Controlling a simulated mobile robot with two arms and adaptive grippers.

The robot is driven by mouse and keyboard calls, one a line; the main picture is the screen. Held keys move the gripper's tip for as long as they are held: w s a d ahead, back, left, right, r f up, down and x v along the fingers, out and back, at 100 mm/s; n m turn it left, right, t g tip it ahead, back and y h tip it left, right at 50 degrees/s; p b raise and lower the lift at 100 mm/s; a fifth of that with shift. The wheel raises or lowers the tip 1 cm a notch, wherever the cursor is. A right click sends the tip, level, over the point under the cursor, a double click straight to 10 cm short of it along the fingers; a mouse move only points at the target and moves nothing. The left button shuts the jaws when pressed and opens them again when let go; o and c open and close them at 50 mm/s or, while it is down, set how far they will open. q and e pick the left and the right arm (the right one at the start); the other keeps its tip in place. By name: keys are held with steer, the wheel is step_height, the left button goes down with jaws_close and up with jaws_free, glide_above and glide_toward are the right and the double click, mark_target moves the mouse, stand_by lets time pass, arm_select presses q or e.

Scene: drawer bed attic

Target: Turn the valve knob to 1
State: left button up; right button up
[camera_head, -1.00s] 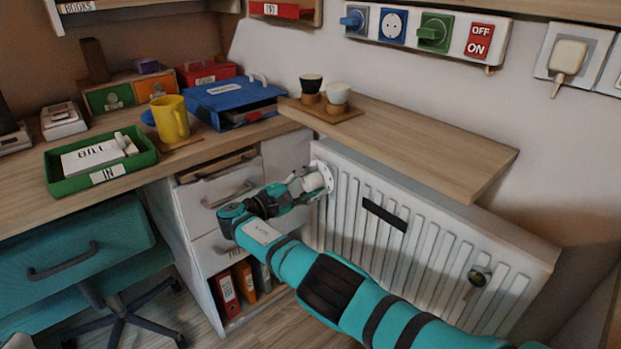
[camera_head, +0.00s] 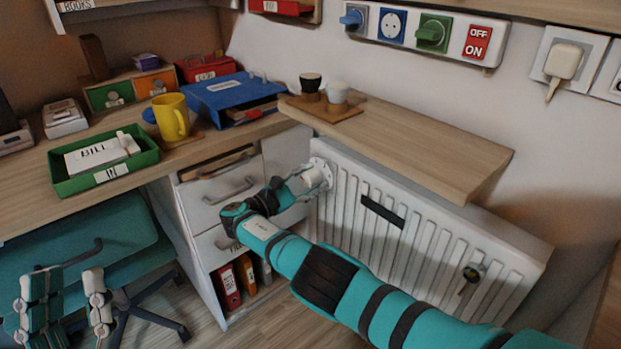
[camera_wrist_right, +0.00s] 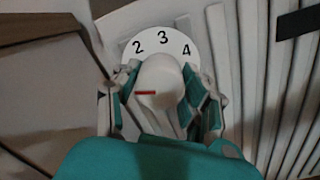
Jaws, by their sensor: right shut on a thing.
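The white valve knob (camera_head: 314,178) sits at the upper left end of the radiator (camera_head: 350,215). My right gripper (camera_head: 303,183) is shut on it. In the right wrist view, the fingers of the right gripper (camera_wrist_right: 165,100) lie on both sides of the knob (camera_wrist_right: 158,75). A short red mark shows on the knob's left part, lying nearly level. The round white dial (camera_wrist_right: 163,45) behind it shows 2, 3 and 4; the rest of the dial is hidden. My left gripper (camera_head: 70,305) is open and empty at the lower left, in front of the teal chair.
A wooden shelf (camera_head: 420,145) juts out above the radiator and knob. A white drawer cabinet (camera_head: 215,195) stands close left of the knob. The teal chair (camera_head: 110,235) is near my left gripper. A green tray (camera_head: 75,180) and a yellow mug (camera_head: 170,118) are on the desk.

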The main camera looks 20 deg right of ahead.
mark_target(305, 183)
stand_by(0.3)
steer(key=o, duration=1.2)
steer(key=v, duration=0.7)
steer(key=shift+a, duration=0.2)
steer(key=shift+s+f, duration=0.1)
